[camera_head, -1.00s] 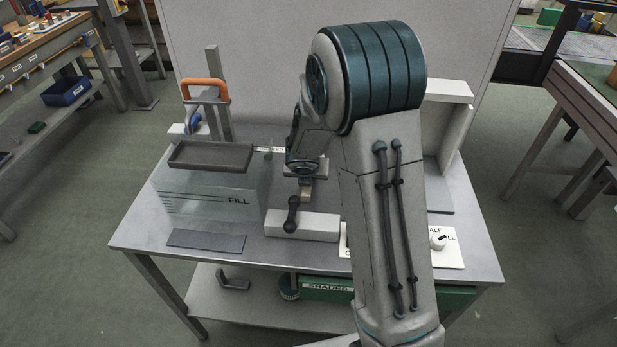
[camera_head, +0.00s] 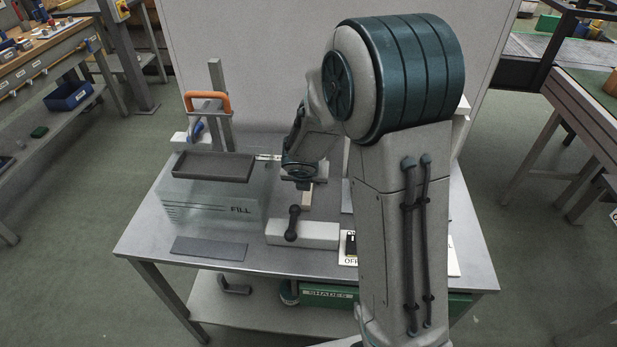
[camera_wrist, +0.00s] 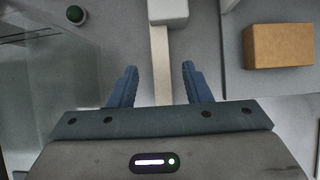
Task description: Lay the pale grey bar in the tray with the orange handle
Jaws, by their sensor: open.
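The dark tray (camera_head: 213,167) rests level at the top of a clear tank marked FILL (camera_head: 240,225). The orange handle (camera_head: 208,101) stands behind it by a grey post. My gripper (camera_head: 301,186) points down over the table, right of the tank. A pale, slightly beige bar (camera_head: 307,196) shows beneath it. In the wrist view the bar (camera_wrist: 160,60) runs lengthwise up the picture, in line with the gap between my blue fingertips (camera_wrist: 159,68). My gripper (camera_wrist: 159,78) is open, with a finger on each side of the bar's line. How far above the bar they are cannot be told.
A white block with a dark ball-ended lever (camera_head: 315,235) stands in front of my gripper. A dark flat slab (camera_head: 209,248) lies in front of the tank.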

